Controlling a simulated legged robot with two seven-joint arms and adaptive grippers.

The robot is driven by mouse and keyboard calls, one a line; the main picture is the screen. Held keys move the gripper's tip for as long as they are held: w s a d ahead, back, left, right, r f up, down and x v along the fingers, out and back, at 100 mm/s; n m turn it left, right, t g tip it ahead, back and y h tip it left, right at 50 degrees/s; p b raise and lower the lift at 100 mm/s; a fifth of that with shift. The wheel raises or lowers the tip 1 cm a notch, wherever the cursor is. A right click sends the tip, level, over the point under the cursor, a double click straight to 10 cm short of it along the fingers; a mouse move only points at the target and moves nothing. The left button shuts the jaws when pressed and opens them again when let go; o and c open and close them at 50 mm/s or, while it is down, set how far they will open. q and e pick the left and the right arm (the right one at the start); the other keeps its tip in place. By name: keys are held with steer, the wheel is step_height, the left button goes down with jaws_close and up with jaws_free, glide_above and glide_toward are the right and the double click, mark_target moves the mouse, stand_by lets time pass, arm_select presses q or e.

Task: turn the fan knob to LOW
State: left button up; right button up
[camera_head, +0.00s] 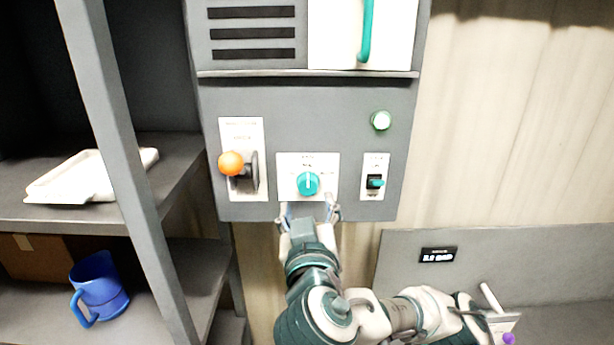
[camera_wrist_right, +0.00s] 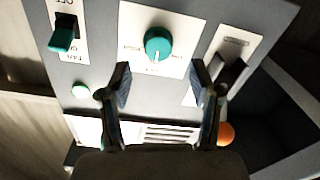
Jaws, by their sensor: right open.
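The fan knob (camera_head: 307,183) is a round teal knob with a pale pointer line, on a white plate in the middle of the grey panel. In the head view its pointer line stands about vertical. It also shows in the right wrist view (camera_wrist_right: 158,44); the plate's lettering is too small to read. My right gripper (camera_head: 310,212) is just below the knob, apart from it. In the right wrist view the right gripper (camera_wrist_right: 161,88) has its two fingers spread with nothing between them, and the knob lies beyond the fingertips. My left gripper is not in view.
Left of the knob is a lever with an orange ball (camera_head: 231,163). Right of it are a teal-tipped switch (camera_head: 375,182) and a green lamp (camera_head: 381,120). Shelves at left hold a blue mug (camera_head: 98,287) and a white tray (camera_head: 82,176).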

mark_target(309, 189)
steer(key=w+p, duration=0.1)
steer(key=w, duration=0.4)
steer(key=shift+w, duration=0.35)
steer(key=c, duration=1.1)
